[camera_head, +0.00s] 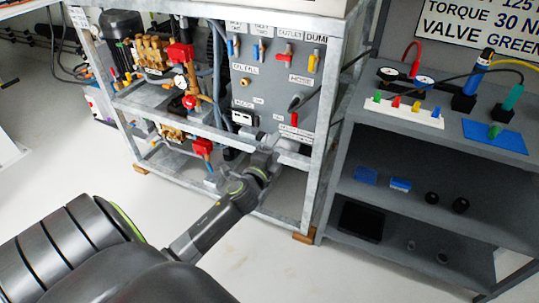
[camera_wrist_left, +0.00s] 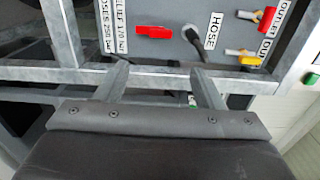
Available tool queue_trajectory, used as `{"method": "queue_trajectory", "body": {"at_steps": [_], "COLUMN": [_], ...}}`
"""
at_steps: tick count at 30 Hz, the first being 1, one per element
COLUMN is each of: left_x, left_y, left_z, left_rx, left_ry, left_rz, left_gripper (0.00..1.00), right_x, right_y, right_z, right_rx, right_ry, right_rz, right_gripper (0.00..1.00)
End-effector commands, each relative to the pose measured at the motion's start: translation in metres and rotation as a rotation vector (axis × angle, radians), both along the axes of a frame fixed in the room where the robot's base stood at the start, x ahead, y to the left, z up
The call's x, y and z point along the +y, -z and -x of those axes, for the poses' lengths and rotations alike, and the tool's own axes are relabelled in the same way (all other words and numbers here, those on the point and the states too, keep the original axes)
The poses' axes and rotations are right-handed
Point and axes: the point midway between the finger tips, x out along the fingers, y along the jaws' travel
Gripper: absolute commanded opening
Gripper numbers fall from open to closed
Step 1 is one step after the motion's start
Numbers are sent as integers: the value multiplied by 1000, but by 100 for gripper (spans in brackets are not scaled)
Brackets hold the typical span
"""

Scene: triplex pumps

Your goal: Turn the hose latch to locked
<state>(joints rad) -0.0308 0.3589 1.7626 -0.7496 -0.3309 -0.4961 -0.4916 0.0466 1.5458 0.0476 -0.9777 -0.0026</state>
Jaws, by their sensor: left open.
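The likely hose latch is a red handle (camera_head: 294,119) low on the grey panel, below the HOSE label and the dark hose end (camera_head: 296,101). In the left wrist view the red handle (camera_wrist_left: 153,32) lies sideways, left of the dark hose end (camera_wrist_left: 192,37) and the HOSE label. My left gripper (camera_head: 270,142) is just in front of the frame, below the red handle. In the left wrist view its two fingers (camera_wrist_left: 163,82) are spread wide with nothing between them, apart from the handle. My right gripper is not in view.
A metal frame bar (camera_wrist_left: 225,78) crosses between the gripper and the panel. Yellow and red valve handles (camera_head: 313,62) sit higher on the panel. A grey shelf (camera_head: 420,200) with small parts stands to the right. Pumps with red parts (camera_head: 180,55) fill the left side.

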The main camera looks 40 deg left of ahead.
Motion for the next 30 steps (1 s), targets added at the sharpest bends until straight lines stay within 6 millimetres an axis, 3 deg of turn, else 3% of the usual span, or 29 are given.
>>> {"method": "queue_trajectory", "body": {"at_steps": [3,8,26,30], "left_x": [-4,-7,-8,-4], "left_y": [1,0,0,20], "left_z": [18,30,32,39], "left_rx": [2,0,0,39], "left_ry": [0,0,0,-29], "left_rz": [0,0,0,65], "left_gripper": [62,62,62,62], "right_x": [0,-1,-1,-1], "right_y": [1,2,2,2], "right_z": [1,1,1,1], "right_rx": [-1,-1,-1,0], "right_ry": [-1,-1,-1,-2], "right_rz": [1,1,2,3], "right_gripper": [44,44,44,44]}}
